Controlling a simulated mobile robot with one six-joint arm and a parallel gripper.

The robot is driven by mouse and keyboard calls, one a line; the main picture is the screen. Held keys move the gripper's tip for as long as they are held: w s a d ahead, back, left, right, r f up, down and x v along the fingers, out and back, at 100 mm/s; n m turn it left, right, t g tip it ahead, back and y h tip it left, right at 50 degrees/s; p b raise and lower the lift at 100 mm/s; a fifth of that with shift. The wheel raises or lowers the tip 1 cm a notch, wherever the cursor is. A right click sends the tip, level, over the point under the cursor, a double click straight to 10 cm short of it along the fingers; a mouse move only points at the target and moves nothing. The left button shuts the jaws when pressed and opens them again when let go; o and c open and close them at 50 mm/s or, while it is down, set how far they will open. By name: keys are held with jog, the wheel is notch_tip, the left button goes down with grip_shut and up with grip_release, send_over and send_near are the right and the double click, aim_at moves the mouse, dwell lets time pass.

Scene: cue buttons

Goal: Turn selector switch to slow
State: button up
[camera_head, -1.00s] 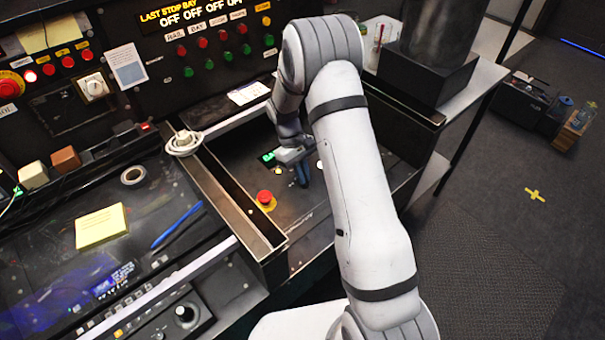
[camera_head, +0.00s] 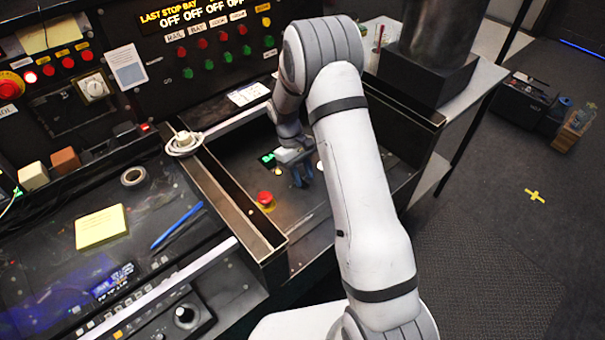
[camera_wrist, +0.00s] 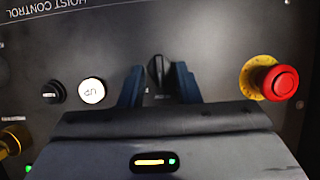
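A black selector switch knob (camera_wrist: 158,76) shows in the wrist view on a dark panel lettered HOIST CONTROL, which appears upside down. My gripper (camera_wrist: 158,84) has one blue finger on each side of the knob. The fingers are apart, with a gap by the left finger; the right finger is very close to the knob, and I cannot tell if it touches. In the head view my gripper (camera_head: 302,174) is low over the recessed panel and hides the knob. No slow marking is readable.
A red mushroom button (camera_wrist: 278,82) on a yellow base is right of the fingers; it also shows in the head view (camera_head: 265,199). A lit white UP button (camera_wrist: 92,91) and a small black knob (camera_wrist: 53,92) are to the left. Raised metal edges (camera_head: 235,200) border the panel.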

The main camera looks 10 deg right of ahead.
jog(key=v, duration=0.7)
jog(key=shift+r, duration=0.35)
jog(key=shift+w+a, duration=0.1)
jog(key=s+d+r+m+t+y+p, duration=0.1)
jog(key=s+d+r+m+t, duration=0.1)
jog(key=s+r, duration=0.75)
jog(key=s+d+r+m+t+y+p, duration=0.1)
jog(key=s+d+r+m+t, duration=0.15)
jog(key=s+r, duration=0.7)
jog(key=s+r+m+t, duration=0.1)
jog(key=s+t, duration=0.1)
jog(key=s, duration=0.6)
